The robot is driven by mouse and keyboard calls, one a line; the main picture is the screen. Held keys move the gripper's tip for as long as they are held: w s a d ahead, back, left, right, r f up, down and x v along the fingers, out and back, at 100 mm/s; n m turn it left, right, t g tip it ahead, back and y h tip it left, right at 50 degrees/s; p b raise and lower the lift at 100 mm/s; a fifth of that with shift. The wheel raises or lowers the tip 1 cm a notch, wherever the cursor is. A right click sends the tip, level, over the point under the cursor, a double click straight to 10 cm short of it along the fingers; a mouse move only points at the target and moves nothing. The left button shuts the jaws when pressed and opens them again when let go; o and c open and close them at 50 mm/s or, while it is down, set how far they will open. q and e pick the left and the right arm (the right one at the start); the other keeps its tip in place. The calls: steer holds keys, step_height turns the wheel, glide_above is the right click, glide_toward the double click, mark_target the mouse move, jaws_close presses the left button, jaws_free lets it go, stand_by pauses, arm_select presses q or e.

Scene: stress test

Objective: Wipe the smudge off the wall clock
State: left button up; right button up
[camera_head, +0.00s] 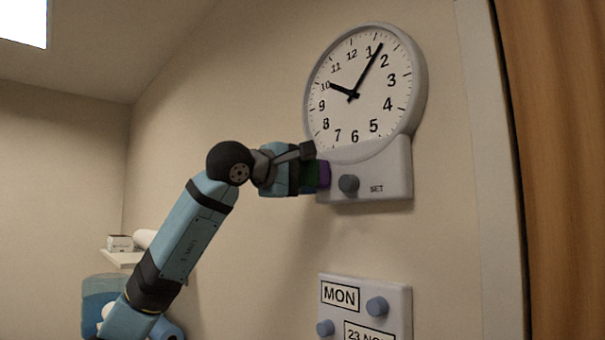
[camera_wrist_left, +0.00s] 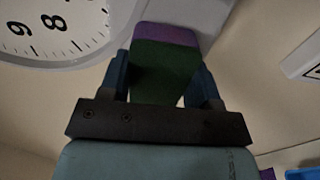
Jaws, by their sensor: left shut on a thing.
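The wall clock (camera_head: 345,120) hangs on the wall, a white round dial with a grey rim and a grey lower panel with a knob marked SET. Part of its dial also shows at the upper left of the left wrist view (camera_wrist_left: 60,25). My left gripper (camera_head: 306,178) is shut on a green block with a purple end, perhaps a sponge (camera_wrist_left: 165,72). The purple end is at the left edge of the clock's lower panel; I cannot tell whether it touches. I see no clear smudge on the visible dial. My right gripper is not in view.
Below the clock is a grey calendar panel (camera_head: 384,288) reading MON, with two knobs. A small shelf (camera_head: 121,257) holds a box and a white roll at the lower left. A wooden panel (camera_head: 560,170) stands at the right. The wall left of the clock is bare.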

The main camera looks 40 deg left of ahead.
mark_target(317, 173)
arm_select(q)
steer(key=shift+w, duration=0.35)
steer(key=shift+d, duration=0.1)
steer(key=shift+s+d+p, duration=0.15)
steer(key=shift+d+p, duration=0.1)
steer(key=shift+d, duration=0.65)
steer(key=shift+s+d+p, duration=0.1)
steer(key=shift+d+p, duration=0.15)
steer(key=shift+d, duration=0.65)
steer(key=shift+a+f, duration=0.1)
steer(key=shift+a, duration=0.1)
steer(key=shift+w+a, duration=0.15)
steer(key=shift+a, duration=0.3)
steer(key=shift+w+a, duration=0.1)
steer(key=shift+a, duration=1.25)
steer(key=shift+d, duration=0.15)
